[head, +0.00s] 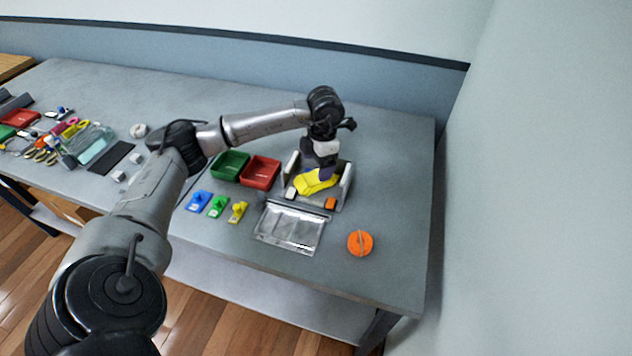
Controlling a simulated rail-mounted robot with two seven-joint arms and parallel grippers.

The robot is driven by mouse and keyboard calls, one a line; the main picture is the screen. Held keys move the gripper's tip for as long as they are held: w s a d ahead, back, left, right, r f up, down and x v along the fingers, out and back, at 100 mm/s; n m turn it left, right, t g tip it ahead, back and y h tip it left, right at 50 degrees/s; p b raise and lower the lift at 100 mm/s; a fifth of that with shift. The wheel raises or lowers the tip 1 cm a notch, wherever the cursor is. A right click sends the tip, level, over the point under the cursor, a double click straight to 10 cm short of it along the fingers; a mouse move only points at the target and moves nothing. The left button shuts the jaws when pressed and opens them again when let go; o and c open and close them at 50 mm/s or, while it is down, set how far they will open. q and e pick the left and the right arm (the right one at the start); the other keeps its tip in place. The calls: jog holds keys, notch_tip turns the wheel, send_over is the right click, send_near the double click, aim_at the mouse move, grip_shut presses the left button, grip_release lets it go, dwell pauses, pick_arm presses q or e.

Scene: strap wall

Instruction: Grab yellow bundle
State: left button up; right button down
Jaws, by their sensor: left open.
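The yellow bundle (308,185) lies in a grey open-fronted holder (343,187) on the right part of the table. My left gripper (324,170) is right above the bundle, pointing down, at its right end. It is open. Its fingertips are small and partly hidden, so I cannot tell if they touch the bundle. A small dark purple part shows between the gripper and the bundle. My right gripper is not in view.
A green bin (230,166) and a red bin (261,172) stand left of the holder. Blue, green and yellow pieces (238,212) lie in front. A clear tray (290,229) and an orange round object (360,243) are nearer the front edge. Clutter fills the far left.

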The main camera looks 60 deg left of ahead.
aim_at(316, 175)
pick_arm(q)
jog(key=shift+s+f+b, duration=0.2)
jog(key=shift+f+b, duration=0.65)
jog(key=shift+f, duration=1.75)
jog(key=c, duration=1)
